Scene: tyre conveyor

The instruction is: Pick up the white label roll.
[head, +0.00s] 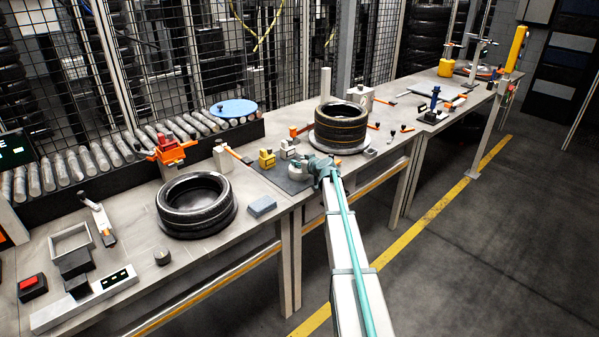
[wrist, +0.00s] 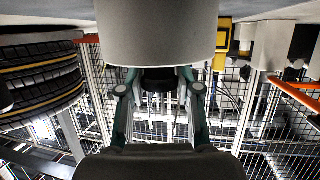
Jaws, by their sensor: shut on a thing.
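The white label roll (wrist: 157,32) fills the top middle of the wrist view as a broad pale cylinder, with a dark round part (wrist: 158,80) just below it. My gripper (wrist: 158,90) has its two teal fingers either side of this dark part and is shut on the roll. In the head view my gripper (head: 318,172) is at the front edge of the bench, over the dark mat, with the pale roll (head: 297,171) at its left side. Whether the roll touches the mat is not clear.
Two stacked tyres (head: 340,124) stand on a round plate to the right, also at left in the wrist view (wrist: 38,75). Another tyre (head: 196,205) lies on the left bench. A wire fence (head: 165,60) runs behind.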

